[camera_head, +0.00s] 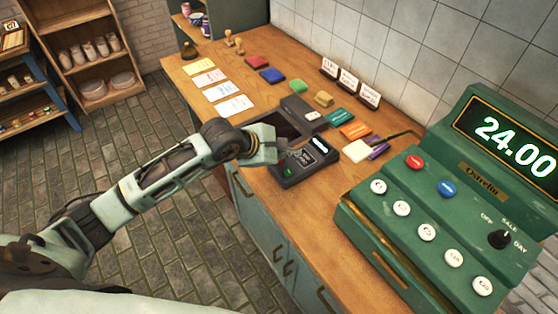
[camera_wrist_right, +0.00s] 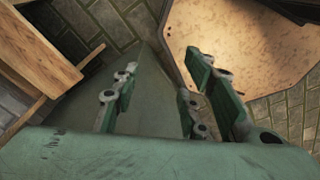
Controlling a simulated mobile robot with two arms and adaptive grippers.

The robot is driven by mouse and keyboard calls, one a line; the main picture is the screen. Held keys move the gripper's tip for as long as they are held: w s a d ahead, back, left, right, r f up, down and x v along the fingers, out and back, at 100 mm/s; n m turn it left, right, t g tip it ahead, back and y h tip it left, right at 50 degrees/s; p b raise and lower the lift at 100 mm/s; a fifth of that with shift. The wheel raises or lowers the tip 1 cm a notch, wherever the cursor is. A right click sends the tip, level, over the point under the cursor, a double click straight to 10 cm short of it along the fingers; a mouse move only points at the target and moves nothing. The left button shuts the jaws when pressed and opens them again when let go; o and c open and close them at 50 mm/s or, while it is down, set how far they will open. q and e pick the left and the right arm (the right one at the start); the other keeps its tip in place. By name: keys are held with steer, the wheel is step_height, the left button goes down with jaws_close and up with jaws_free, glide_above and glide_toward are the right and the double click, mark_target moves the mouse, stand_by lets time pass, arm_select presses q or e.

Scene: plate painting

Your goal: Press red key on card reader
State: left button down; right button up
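The dark card reader (camera_head: 318,165) lies on the wooden counter and has a small lit screen at its far right end. A green key (camera_head: 288,172) shows near its front left corner. I cannot make out a red key; that side of the reader is partly behind my left gripper (camera_head: 281,150). My left gripper is at the reader's left edge, with its fingertips over or touching it; I cannot tell which. Its fingers are too small to judge. My right gripper (camera_wrist_right: 165,95) shows only in the right wrist view, with its green fingers apart and nothing between them.
A green cash register (camera_head: 440,205) reading 24.00 stands right of the reader. Behind the reader, the counter (camera_head: 215,65) holds cards, coloured pads and small signs (camera_head: 348,82). Shelves (camera_head: 90,50) stand at the left. The right wrist view shows paved floor and wooden furniture (camera_wrist_right: 35,60).

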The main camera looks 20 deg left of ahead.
arm_select(q)
steer(key=shift+f+b, duration=0.3)
steer(key=shift+f, duration=0.05)
steer(key=shift+f+b, duration=0.45)
steer(key=shift+b, duration=0.1)
stand_by(0.6)
steer(key=shift+r, duration=0.1)
stand_by(0.3)
steer(key=shift+r+p, duration=0.4)
steer(key=shift+r, duration=0.4)
